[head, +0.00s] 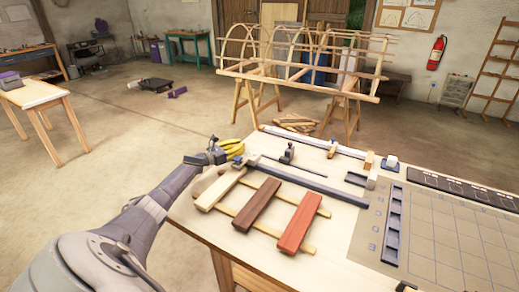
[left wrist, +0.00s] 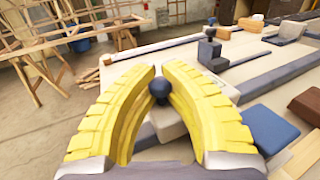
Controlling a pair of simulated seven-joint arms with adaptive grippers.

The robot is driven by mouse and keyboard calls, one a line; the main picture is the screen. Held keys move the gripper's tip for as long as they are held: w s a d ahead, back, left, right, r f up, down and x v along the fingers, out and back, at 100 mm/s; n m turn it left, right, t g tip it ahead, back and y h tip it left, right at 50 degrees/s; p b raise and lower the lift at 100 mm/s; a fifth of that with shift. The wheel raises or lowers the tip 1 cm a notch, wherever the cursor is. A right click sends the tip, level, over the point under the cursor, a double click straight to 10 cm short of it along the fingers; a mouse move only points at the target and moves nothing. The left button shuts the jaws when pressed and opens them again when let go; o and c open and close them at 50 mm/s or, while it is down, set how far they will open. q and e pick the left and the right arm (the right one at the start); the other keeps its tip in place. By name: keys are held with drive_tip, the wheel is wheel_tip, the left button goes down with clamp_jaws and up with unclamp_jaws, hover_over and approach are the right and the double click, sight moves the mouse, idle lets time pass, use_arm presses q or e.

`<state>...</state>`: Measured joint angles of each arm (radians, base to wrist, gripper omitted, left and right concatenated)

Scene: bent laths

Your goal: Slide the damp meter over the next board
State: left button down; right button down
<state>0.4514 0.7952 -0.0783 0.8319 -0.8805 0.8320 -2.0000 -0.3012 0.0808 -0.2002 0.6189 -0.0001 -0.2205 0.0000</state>
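My left gripper (head: 232,148) is at the far left of the bench, beyond the pale board. In the left wrist view its yellow fingers (left wrist: 159,72) curve in, shut around a dark round knob. The knob tops a cream block (left wrist: 168,124), which I take to be the damp meter (left wrist: 159,90). A pale board (head: 220,189), a brown board (head: 257,205) and a red board (head: 300,222) lie side by side across two thin strips. The meter's underside is hidden. My right gripper is not in view.
A long grey bar (head: 310,182) lies behind the boards. A small dark tool (head: 287,154) stands further back. A gridded mat (head: 440,235) covers the right of the bench.

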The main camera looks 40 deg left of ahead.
use_arm(q)
drive_tip(key=shift+a+r, duration=0.3)
drive_tip(key=shift+r, duration=0.25)
drive_tip(key=c, duration=2)
unclamp_jaws()
drive_tip(key=o, duration=0.7)
drive_tip(key=shift+d+f, duration=0.1)
drive_tip(key=shift+f, duration=0.15)
drive_tip(key=shift+o, duration=0.2)
drive_tip(key=shift+s+f, duration=0.1)
drive_tip(key=shift+v, duration=5.9)
drive_tip(key=shift+s, duration=0.1)
